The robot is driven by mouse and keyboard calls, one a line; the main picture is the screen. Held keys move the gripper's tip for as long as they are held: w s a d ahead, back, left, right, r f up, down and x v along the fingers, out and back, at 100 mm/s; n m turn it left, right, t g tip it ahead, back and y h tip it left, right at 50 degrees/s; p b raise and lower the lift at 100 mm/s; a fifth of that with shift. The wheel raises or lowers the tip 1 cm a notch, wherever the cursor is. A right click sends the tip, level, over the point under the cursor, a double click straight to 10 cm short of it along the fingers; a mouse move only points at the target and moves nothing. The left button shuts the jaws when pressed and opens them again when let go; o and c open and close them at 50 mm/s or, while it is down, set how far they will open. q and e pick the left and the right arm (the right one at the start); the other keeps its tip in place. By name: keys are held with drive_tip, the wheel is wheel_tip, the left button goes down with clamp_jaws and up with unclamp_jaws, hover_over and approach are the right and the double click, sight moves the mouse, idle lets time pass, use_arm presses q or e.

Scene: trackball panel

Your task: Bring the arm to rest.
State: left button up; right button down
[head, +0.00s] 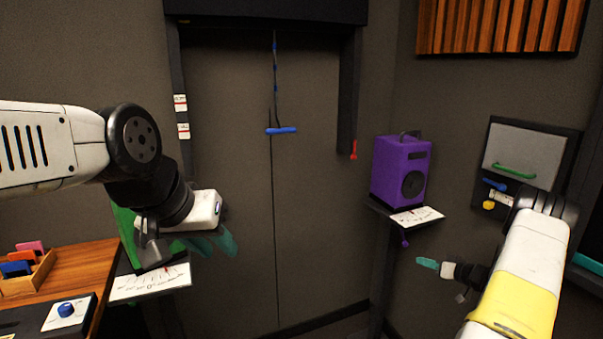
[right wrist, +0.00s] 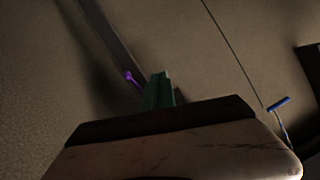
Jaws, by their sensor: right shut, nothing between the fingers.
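My right arm comes in from the lower right in the head view. Its gripper (head: 427,262) is low, left of the arm's elbow, in front of the wall and below the purple speaker's shelf. Its teal fingers are together with nothing between them. In the right wrist view the green fingers (right wrist: 157,90) also show together and empty. My left gripper (head: 215,243) hangs at the left, above and beside the white dial card (head: 150,283). Its two teal fingers appear apart and hold nothing that I can see. No trackball can be made out.
A purple speaker (head: 399,172) stands on a narrow dark shelf. A grey wall door (head: 523,152) with a green handle is behind my right arm. A blue handle (head: 282,131) hangs on a cord. A wooden desk (head: 75,268) is at the left. The middle floor area is open.

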drive_tip(key=w+a+r+h, duration=0.1)
drive_tip(key=w+r+h, duration=0.2)
drive_tip(key=r, duration=0.6)
drive_tip(key=w+r+h, duration=0.2)
drive_tip(key=r, duration=0.7)
drive_tip(key=s+a+r+m+h, duration=0.1)
drive_tip(key=s+a+r+h, duration=0.15)
drive_tip(key=r, duration=0.45)
drive_tip(key=s+a+r+m+h, duration=0.1)
drive_tip(key=s+a+r, duration=0.3)
drive_tip(key=r, duration=0.4)
drive_tip(key=s+a+r+g, duration=0.1)
drive_tip(key=s+a+r, duration=0.1)
drive_tip(key=s+a, duration=0.3)
drive_tip(key=s+a+r+g, duration=0.1)
drive_tip(key=s+a+r, duration=0.1)
drive_tip(key=s, duration=0.6)
drive_tip(key=s+a+f+g+y, duration=0.1)
drive_tip(key=s+a, duration=0.3)
drive_tip(key=s, duration=0.3)
drive_tip(key=s+a+f+g+y, duration=0.1)
drive_tip(key=s+a, duration=0.4)
drive_tip(key=s, duration=0.3)
drive_tip(key=s+a+f+n+g+y, duration=0.1)
drive_tip(key=s+a, duration=0.3)
drive_tip(key=s, duration=0.4)
drive_tip(key=shift+s+a+g+y, duration=0.15)
drive_tip(key=shift+a+g+y, duration=0.25)
drive_tip(key=shift+g, duration=0.1)
